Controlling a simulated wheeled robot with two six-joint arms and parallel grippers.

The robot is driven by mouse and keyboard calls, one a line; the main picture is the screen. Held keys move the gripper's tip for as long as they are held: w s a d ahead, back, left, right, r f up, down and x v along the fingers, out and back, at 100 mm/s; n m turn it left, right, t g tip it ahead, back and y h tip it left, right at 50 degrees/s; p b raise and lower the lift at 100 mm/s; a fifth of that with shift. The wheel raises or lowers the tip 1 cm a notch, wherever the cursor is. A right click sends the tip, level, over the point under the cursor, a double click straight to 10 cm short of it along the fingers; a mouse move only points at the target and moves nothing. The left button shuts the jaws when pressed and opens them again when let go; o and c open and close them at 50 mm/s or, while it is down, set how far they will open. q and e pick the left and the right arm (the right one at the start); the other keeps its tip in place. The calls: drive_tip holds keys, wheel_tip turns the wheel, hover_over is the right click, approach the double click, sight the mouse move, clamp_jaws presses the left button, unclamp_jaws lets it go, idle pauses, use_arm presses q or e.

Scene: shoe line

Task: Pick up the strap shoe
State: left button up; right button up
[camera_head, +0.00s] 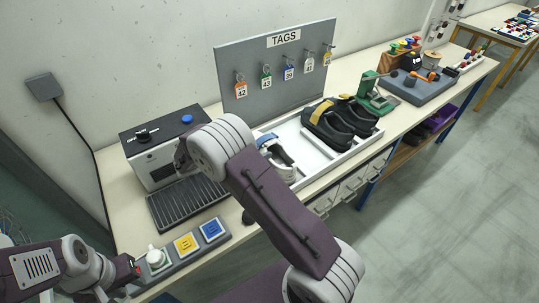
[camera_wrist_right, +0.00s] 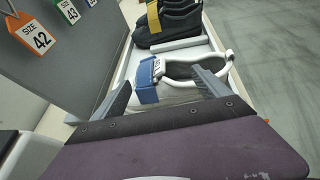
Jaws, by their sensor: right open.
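The strap shoe, white with a dark inside, lies in the white tray (camera_head: 318,158) at its near left end. In the head view its blue strap (camera_head: 266,140) shows beside my right arm, which hides part of it. In the right wrist view the white shoe (camera_wrist_right: 182,70) and blue strap (camera_wrist_right: 146,80) lie between the fingers. My right gripper (camera_wrist_right: 162,82) is open, with one grey finger on each side of the shoe; contact cannot be told. My left gripper (camera_head: 132,268) is at the lower left, away from the shoe; its jaws are too small to read.
Black shoes with a yellow band (camera_head: 340,120) stand further along the tray. A grey tag board (camera_head: 235,62) with hanging size tags rises behind. A grey box machine (camera_head: 150,160) and a dark ribbed mat (camera_head: 185,203) are left. A green device (camera_head: 377,98) stands right of the tray.

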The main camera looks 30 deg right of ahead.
sight(262, 142)
drive_tip(key=shift+w+d+f+n+t+h+p, duration=0.2)
drive_tip(key=shift+w+d+f+n, duration=0.1)
drive_tip(key=shift+w+d+f, duration=0.25)
drive_tip(key=shift+w+d+f+n+t+h+p, duration=0.1)
drive_tip(key=shift+w+d+f+n+t+p, duration=0.2)
drive_tip(key=shift+w, duration=0.35)
drive_tip(key=shift+w+d+f, duration=0.1)
drive_tip(key=shift+d+f, duration=0.05)
drive_tip(key=shift+d, duration=0.15)
drive_tip(key=p+x, duration=0.1)
drive_tip(key=x, duration=0.3)
drive_tip(key=shift+d, duration=0.3)
drive_tip(key=shift+w+d+f, duration=0.1)
drive_tip(key=shift+d+f, duration=0.1)
drive_tip(key=shift+d, duration=0.1)
drive_tip(key=shift+a, duration=0.1)
drive_tip(key=c, duration=0.4)
clamp_jaws()
